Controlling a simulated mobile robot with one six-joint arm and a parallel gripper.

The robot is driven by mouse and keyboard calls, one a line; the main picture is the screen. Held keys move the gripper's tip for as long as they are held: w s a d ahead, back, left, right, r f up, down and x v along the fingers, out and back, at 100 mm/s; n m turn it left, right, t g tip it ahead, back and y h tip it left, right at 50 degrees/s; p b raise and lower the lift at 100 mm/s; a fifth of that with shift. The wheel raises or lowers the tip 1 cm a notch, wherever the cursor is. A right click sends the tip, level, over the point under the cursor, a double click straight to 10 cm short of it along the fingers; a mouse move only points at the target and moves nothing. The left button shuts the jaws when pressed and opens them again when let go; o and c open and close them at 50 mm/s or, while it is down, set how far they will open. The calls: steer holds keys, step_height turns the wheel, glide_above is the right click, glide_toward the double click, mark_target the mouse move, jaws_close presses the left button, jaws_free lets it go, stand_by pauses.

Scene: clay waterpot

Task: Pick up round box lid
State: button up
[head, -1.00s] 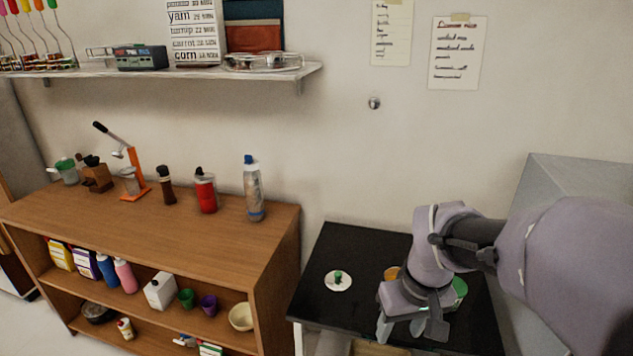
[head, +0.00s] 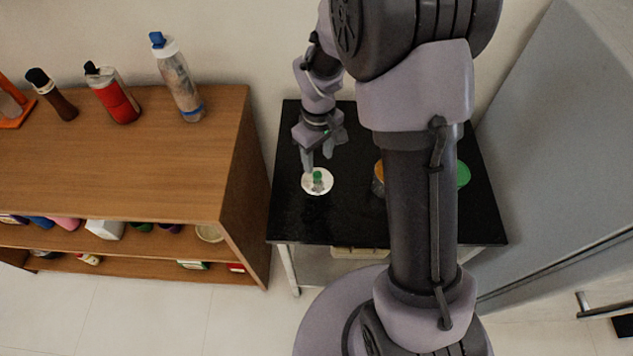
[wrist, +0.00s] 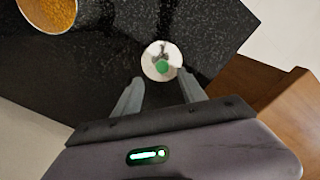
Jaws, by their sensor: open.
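The round lid (head: 308,187) is a white disc with a green knob, lying flat on the black tabletop (head: 300,225). It also shows in the wrist view (wrist: 150,68), just beyond my fingertips. My gripper (head: 318,160) is open and empty, pointing down close to the lid. In the wrist view my two fingers (wrist: 160,77) are spread, with the green knob roughly in line with the gap between them. I cannot tell the exact height of the fingertips above the lid.
A round container with orange contents (wrist: 47,12) stands on the black table; my arm partly hides it in the head view. A green round thing (head: 463,175) lies right of my arm. A wooden shelf (head: 240,190) with bottles stands left. A grey cabinet (head: 570,150) is at the right.

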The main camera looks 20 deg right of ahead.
mark_target(317, 174)
steer(key=f+b, duration=0.1)
steer(key=f, duration=0.1)
steer(key=f+b, duration=0.1)
steer(key=f, duration=0.1)
steer(key=f+b, duration=0.1)
steer(key=f, duration=0.1)
steer(key=shift+s+a, duration=0.15)
steer(key=shift+s, duration=0.1)
steer(key=shift+r, duration=0.25)
steer(key=shift+c, duration=0.4)
jaws_close()
steer(key=shift+r, duration=0.1)
